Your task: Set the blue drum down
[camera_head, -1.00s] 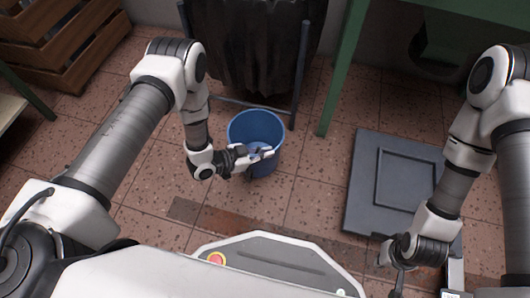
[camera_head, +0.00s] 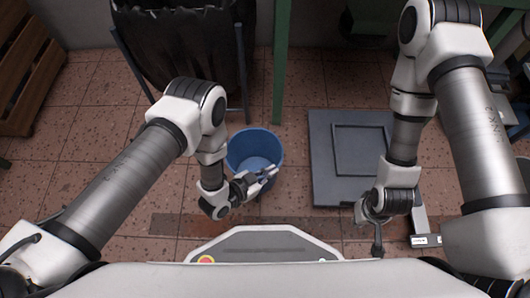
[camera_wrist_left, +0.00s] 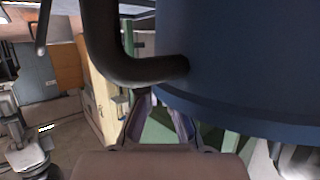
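The blue drum (camera_head: 240,150) is an open-topped bucket shape, upright in the head view, with an empty-looking inside. My left gripper (camera_head: 270,173) is at its near side and overlaps it. In the left wrist view the drum's blue wall (camera_wrist_left: 250,50) fills the upper right, with a dark curved handle (camera_wrist_left: 105,45) joined to it. The left fingers (camera_wrist_left: 160,115) reach to the drum's edge and are shut on it; the handle and edge hide the exact contact. My right gripper (camera_head: 378,245) hangs low at the right, away from the drum; its opening is unclear.
A grey square plate (camera_head: 322,165) lies on the tiled floor to the drum's right. A dark bag on a metal stand (camera_head: 242,75) and a green table leg (camera_head: 281,70) are behind the drum. Wooden crates (camera_head: 30,80) stand at the far left. Floor left of the drum is clear.

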